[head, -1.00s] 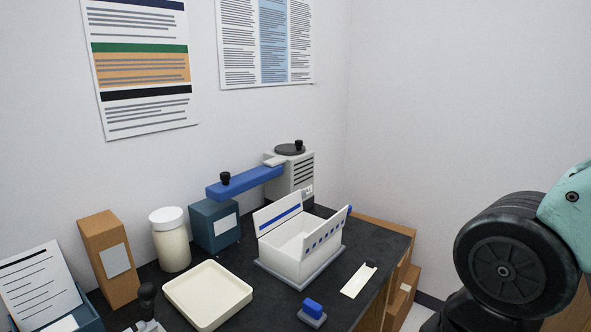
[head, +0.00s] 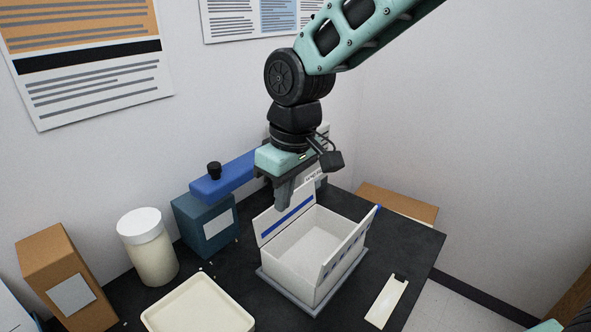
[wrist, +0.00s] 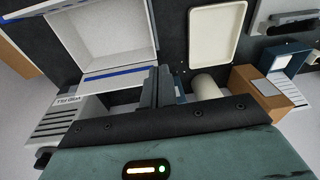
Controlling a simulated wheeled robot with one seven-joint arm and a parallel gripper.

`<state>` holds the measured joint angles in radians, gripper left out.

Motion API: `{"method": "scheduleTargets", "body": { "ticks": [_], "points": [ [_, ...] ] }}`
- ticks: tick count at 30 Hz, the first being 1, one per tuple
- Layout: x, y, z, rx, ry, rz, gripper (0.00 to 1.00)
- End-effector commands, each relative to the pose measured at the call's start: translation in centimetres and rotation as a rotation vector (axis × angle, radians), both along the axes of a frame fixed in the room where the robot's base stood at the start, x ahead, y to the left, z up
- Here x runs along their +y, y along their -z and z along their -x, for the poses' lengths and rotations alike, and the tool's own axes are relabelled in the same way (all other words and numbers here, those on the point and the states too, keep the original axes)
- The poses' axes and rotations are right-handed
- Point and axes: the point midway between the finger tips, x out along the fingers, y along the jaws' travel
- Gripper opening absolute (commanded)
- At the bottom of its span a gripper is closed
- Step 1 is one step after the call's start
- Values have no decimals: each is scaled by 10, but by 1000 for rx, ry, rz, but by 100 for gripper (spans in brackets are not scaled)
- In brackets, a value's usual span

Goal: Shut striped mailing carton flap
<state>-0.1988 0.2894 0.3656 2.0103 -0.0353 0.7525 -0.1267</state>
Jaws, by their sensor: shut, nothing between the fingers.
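The white mailing carton (head: 310,240) stands open on the dark desk, its inside empty. It also shows in the wrist view (wrist: 112,30). Its blue-striped flap (head: 287,220) stands up along the back-left side, tilted outward; it shows in the wrist view too (wrist: 118,76). A second raised panel with blue dashes (head: 345,246) stands on the right side. My gripper (head: 282,204) is shut and empty, pointing down at the outer side of the striped flap. In the wrist view its fingertips (wrist: 157,74) are close to the flap edge; I cannot tell whether they touch.
A blue-armed device (head: 240,174) with a teal box (head: 190,222) stands behind left. A lidded jar (head: 150,258), cream tray (head: 170,320) and brown box (head: 65,275) are to the left. A pale strip (head: 388,300) lies right of the carton.

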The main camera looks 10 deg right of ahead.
Motion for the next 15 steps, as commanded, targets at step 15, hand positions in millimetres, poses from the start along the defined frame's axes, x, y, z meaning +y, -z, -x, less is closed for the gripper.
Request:
{"method": "scheduleTargets", "body": {
  "ticks": [15],
  "points": [
    [-82, 9, -221, -97, 73, 0, 0]
  ]
}}
